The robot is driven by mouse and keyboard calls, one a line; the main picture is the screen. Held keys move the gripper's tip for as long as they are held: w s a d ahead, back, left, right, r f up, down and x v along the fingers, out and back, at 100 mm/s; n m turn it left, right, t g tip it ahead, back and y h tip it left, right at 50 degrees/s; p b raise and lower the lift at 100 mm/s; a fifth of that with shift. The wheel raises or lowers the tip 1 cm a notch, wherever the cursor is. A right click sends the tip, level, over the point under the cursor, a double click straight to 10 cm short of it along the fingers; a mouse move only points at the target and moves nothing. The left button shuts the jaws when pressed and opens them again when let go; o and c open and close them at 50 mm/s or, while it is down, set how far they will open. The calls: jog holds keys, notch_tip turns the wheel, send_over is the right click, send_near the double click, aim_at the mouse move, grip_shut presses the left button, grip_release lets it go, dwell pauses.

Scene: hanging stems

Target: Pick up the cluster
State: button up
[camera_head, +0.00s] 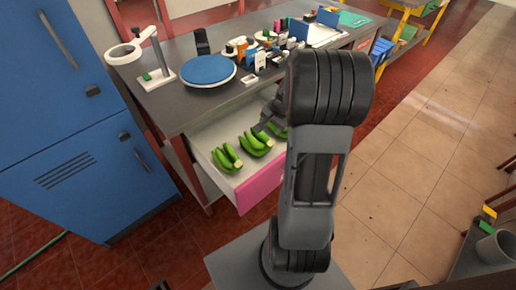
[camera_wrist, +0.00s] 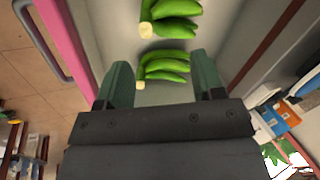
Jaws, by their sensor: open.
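Green banana clusters lie in the open drawer (camera_head: 196,152). In the head view, one cluster (camera_head: 228,157) is at the left, one (camera_head: 255,143) in the middle, and a third (camera_head: 279,131) is partly hidden by my arm. My gripper (camera_head: 265,126) is over the drawer by the middle and third clusters. In the wrist view, my open gripper (camera_wrist: 161,66) has one cluster (camera_wrist: 166,68) showing between its two fingertips, its pale cut end to the left. I cannot tell how far above it the fingers are. Another cluster (camera_wrist: 176,10) lies farther off.
The drawer has a pink front (camera_head: 260,188) with a handle (camera_wrist: 47,40). The grey worktop (camera_head: 196,108) above holds a blue round plate (camera_head: 208,70), a white stand (camera_head: 157,76) and several small items. A blue cabinet (camera_head: 75,120) stands left.

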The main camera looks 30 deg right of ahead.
aim_at(271, 142)
jog(key=d+f, duration=0.1)
jog(key=f, duration=0.3)
jog(key=w+d+f+m+b, duration=0.1)
jog(key=f, duration=0.3)
jog(key=w+d+f+m+b, duration=0.1)
jog(key=d+f, duration=0.1)
jog(key=f, duration=0.2)
jog(key=shift+w+d+f, duration=0.1)
jog(key=shift+w+f, duration=0.05)
jog(key=shift+f, duration=0.25)
jog(key=shift+w+d+x, duration=0.1)
jog(key=shift+d+x, duration=0.05)
jog(key=shift+x, duration=1.4)
jog(key=shift+w+d+x, duration=0.15)
jog(key=shift+x, duration=1.45)
jog(key=shift+a+r, duration=0.1)
jog(key=shift+a, duration=0.05)
jog(key=shift+c, duration=0.2)
jog(key=c, duration=1.1)
jog(key=shift+w+r, duration=0.1)
jog(key=shift+r, duration=0.55)
grip_shut()
notch_tip(271, 142, up, 9)
jog(key=shift+f+p, duration=0.1)
jog(key=shift+p, duration=0.55)
